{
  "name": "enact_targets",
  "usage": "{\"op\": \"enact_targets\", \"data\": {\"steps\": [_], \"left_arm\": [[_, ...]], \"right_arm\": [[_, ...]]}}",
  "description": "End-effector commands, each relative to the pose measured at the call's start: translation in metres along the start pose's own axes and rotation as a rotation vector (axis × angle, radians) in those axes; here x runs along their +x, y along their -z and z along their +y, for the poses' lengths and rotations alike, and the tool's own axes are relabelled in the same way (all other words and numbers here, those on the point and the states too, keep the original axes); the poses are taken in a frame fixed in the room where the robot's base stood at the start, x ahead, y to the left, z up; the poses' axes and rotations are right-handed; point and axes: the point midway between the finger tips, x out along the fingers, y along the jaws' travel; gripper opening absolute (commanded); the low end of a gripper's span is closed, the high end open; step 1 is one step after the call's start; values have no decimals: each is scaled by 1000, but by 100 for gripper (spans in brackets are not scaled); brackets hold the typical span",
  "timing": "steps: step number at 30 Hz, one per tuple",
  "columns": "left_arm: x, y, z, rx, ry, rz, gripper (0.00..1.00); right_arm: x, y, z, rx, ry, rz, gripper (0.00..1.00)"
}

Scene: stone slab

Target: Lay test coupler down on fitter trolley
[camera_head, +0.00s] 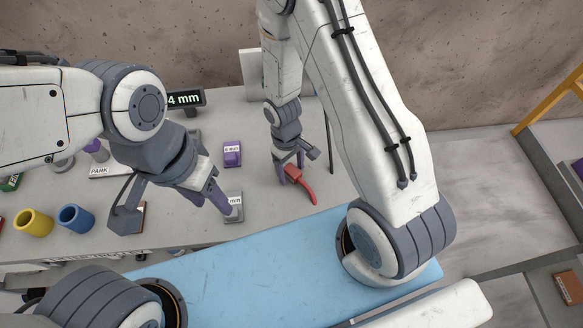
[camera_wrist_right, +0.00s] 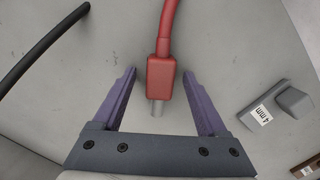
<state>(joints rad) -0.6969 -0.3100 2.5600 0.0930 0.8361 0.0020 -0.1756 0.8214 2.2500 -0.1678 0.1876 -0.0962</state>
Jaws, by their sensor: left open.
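The red coupler with its curved red hose (camera_head: 300,178) lies on the grey table top (camera_head: 265,205), which I take to be the trolley; no label confirms either. My right gripper (camera_head: 290,172) is over it. In the right wrist view the purple fingers of my right gripper (camera_wrist_right: 158,78) are apart, one on each side of the red coupler body (camera_wrist_right: 161,76), with a visible gap on both sides. A short metal stub points toward the palm. My left gripper (camera_head: 215,205) is open beside a grey block labelled mm (camera_head: 235,213), with nothing visible held.
A purple block labelled 6 mm (camera_head: 232,158) stands behind the grey block. A 4 mm display (camera_head: 186,99) stands at the back. Yellow (camera_head: 33,222) and blue (camera_head: 76,219) cups stand at left. A black cable (camera_wrist_right: 38,50) and a 4 mm block (camera_wrist_right: 280,108) flank the right gripper.

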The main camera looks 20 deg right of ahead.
Motion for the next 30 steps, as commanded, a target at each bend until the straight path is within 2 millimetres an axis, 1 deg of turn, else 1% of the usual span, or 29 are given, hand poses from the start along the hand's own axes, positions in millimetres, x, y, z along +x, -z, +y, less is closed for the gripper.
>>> {"op": "enact_targets", "data": {"steps": [8,11,14,21,24,27,30], "left_arm": [[0,0,0,1,0,0,50],[0,0,0,1,0,0,50],[1,0,0,1,0,0,50],[6,0,0,1,0,0,50],[8,0,0,1,0,0,50],[8,0,-1,1,0,0,50],[9,0,-1,1,0,0,50]], "right_arm": [[-1,0,0,0,0,0,74],[-8,1,0,-1,-1,2,74],[-22,1,0,1,-2,5,74],[-68,2,0,1,-2,7,74],[-84,1,0,0,-1,6,74],[-96,1,0,-1,-1,3,74],[-102,0,0,-1,0,1,74]]}}
